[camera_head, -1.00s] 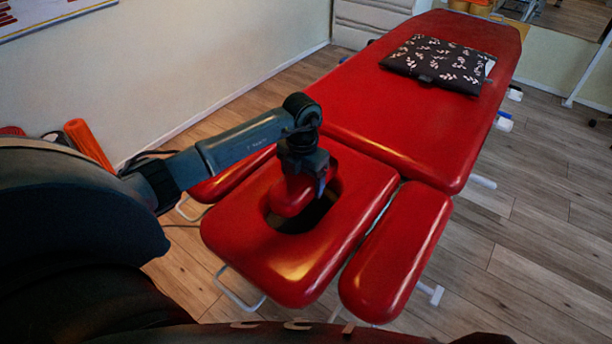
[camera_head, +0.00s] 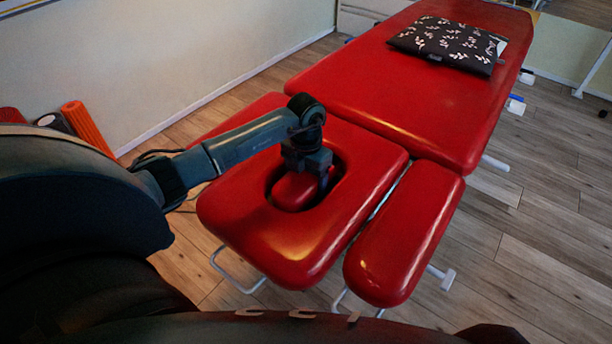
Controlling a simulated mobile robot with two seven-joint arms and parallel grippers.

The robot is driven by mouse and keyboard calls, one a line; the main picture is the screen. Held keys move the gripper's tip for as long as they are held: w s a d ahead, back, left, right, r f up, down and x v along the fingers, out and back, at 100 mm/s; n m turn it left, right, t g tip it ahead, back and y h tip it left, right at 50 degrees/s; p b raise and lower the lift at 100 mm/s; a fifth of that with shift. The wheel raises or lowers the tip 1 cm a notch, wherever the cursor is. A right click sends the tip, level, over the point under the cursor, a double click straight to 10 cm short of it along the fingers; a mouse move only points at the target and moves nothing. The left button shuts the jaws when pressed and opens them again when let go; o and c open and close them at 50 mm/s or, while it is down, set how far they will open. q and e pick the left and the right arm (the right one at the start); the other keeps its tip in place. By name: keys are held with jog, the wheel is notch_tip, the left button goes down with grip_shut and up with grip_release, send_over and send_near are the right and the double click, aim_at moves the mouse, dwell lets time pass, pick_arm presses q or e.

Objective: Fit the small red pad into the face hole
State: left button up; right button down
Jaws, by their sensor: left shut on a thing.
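The small red pad (camera_head: 292,190) is in my left gripper (camera_head: 308,172), which is shut on it from above. The pad sits inside the outline of the face hole (camera_head: 327,190) in the red headrest (camera_head: 270,235) of the treatment table. A dark gap shows around the pad at the hole's near and right edges. The gripper hides part of the pad and the hole's far edge. I cannot tell how deep the pad sits. My right gripper is not in view.
A red armrest (camera_head: 405,240) stands right of the headrest. The long red table top (camera_head: 400,100) runs behind it, with a dark patterned cushion (camera_head: 448,44) on it. Orange and dark rolls (camera_head: 88,127) stand by the left wall. Wooden floor lies open at right.

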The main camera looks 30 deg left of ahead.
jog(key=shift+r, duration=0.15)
pick_arm(q)
jog(key=o, duration=1.1)
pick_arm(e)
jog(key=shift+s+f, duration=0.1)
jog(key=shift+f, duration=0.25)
pick_arm(q)
jog(key=shift+o, duration=0.2)
jog(key=shift+r, duration=0.1)
notch_tip(320, 180, up, 13)
jog(key=p, duration=0.1)
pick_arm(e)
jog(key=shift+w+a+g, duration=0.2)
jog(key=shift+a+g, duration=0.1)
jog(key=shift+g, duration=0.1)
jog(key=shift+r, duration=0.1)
